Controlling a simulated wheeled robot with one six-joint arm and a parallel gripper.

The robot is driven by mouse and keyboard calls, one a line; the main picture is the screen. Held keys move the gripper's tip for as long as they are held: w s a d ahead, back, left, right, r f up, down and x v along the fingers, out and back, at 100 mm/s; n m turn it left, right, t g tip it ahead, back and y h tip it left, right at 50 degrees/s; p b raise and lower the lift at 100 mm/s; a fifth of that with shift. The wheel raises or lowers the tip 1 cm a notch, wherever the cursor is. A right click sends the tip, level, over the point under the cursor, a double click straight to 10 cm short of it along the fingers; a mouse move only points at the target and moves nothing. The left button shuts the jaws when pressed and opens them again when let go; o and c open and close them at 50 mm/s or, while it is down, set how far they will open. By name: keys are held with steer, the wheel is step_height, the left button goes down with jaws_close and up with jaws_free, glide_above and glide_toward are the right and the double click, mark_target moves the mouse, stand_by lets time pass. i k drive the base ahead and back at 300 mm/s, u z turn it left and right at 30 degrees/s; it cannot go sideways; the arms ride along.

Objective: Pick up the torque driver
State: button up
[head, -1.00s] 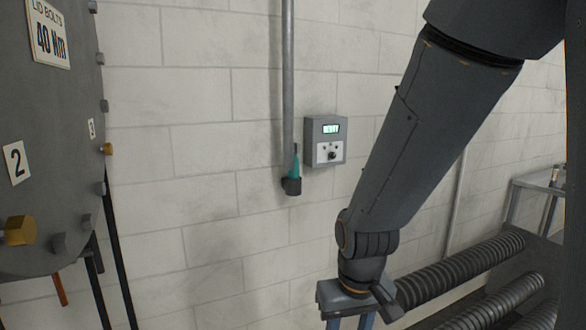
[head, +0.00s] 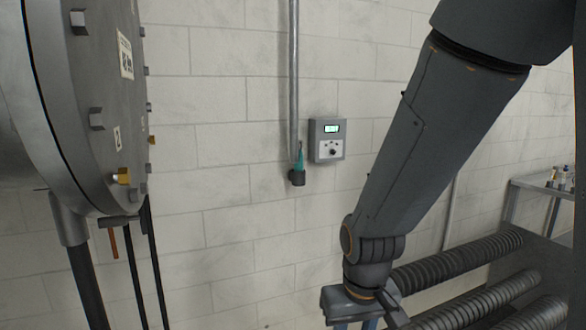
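The torque driver, a slim tool with a teal handle (head: 300,157), stands upright in a small black holder (head: 297,178) on the wall, just left of a grey control box. Its lower part is hidden in the holder. My gripper (head: 355,325) is at the bottom of the head view, pointing down, lower and to the right of the driver and apart from it. The fingertips are cut off by the picture's lower edge, and nothing shows between the visible parts.
A grey control box (head: 327,140) with a lit display is on the block wall beside a vertical pipe (head: 294,70). A large round bolted lid (head: 105,100) stands at the left. Ribbed hoses (head: 465,258) and a metal table (head: 545,187) with small items are at the right.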

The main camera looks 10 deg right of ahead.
mark_target(298, 167)
steer(key=u, duration=0.7)
steer(key=i, duration=0.65)
steer(key=z, duration=0.6)
